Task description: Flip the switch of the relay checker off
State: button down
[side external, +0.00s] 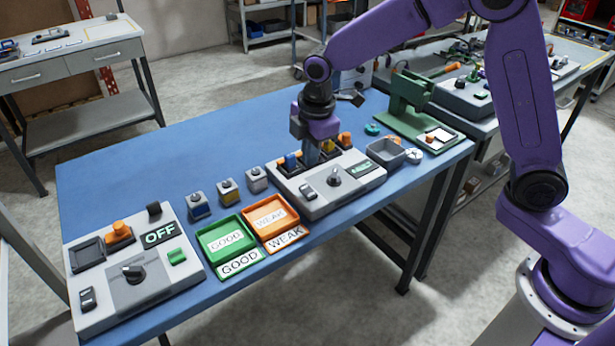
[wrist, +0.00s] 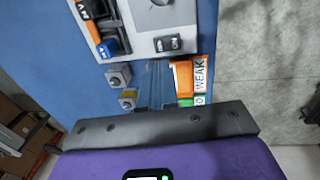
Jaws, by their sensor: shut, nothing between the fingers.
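Two grey panels have a dial and a rocker switch; no readable label shows which is the relay checker. The middle panel (side external: 345,190) has a rocker switch (side external: 308,192), which also shows in the wrist view (wrist: 168,44), a dial (side external: 334,180) and a small green display (side external: 364,168). My gripper (side external: 311,160) is shut and empty, pointing down by the middle panel's slots. Its fingertips' exact height is unclear.
Green GOOD (side external: 250,231) and orange WEAK (side external: 294,226) trays lie between the panels. Small blue (side external: 198,205), yellow (side external: 228,191) and grey (side external: 257,179) blocks stand behind them. A grey bin (side external: 385,152) and green press (side external: 410,105) stand at right. The table's back left is clear.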

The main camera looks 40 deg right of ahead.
aim_at(308, 188)
jog(key=f, duration=0.5)
jog(key=w+f, duration=0.1)
jog(key=f, duration=0.1)
jog(key=shift+f, duration=0.3)
jog(key=shift+w+f+g, duration=0.15)
jog(key=shift+f+g, duration=0.05)
jog(key=shift+g, duration=0.1)
jog(key=shift+f, duration=0.1)
jog(key=shift+s, duration=0.25)
jog(key=shift+s, duration=0.7)
notch_tip(308, 188, up, 14)
jog(key=s, duration=0.1)
jog(key=shift+s, duration=0.35)
